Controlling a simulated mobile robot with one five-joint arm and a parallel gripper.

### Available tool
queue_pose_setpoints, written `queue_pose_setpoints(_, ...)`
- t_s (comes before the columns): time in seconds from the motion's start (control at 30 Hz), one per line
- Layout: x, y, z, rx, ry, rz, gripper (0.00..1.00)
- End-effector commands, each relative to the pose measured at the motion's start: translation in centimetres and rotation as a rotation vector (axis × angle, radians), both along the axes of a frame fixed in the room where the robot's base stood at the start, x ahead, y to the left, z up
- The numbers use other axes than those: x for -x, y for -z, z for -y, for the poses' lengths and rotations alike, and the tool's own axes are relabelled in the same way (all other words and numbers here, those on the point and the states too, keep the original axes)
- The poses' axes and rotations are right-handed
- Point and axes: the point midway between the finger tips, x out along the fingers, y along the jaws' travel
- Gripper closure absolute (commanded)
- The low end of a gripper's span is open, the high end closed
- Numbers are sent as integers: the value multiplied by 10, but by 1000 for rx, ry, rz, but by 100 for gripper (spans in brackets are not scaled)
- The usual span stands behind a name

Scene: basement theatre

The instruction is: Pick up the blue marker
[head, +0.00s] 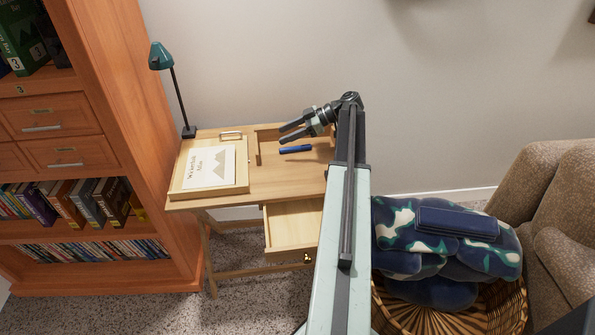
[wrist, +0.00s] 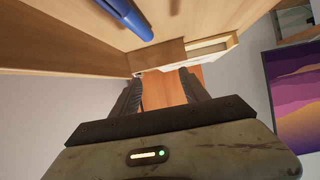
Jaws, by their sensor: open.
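The blue marker (head: 295,149) lies on the top of a small wooden desk (head: 262,189), near its back and right of the middle. It also shows at the top of the wrist view (wrist: 125,15), partly cut off by the frame edge. My gripper (head: 281,134) is above the desk, just over and behind the marker in the head view, with its fingers pointing left. In the wrist view its two fingers (wrist: 163,84) are apart with nothing between them. The marker is outside the fingers.
The desk drawer (head: 293,226) is open at the front. A bookcase (head: 129,98) is at left; a wicker basket (head: 508,312) with cushions and a sofa (head: 553,180) are at right.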

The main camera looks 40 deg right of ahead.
Motion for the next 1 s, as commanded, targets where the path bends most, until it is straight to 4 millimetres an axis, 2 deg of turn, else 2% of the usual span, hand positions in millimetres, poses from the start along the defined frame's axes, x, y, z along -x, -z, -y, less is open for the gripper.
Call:
queue_pose_setpoints(0.03,25,25,36,-4,56,10,47)
queue_pose_setpoints(0.1,51,32,66,-7,110,17,47)
queue_pose_setpoints(0.23,76,36,90,-8,157,17,47)
queue_pose_setpoints(0.37,77,35,92,-9,162,16,47)
queue_pose_setpoints(0.6,60,47,77,-8,163,15,47)
queue_pose_setpoints(0.77,55,50,73,-8,162,14,47)
queue_pose_setpoints(1.0,29,70,49,-8,162,14,47)
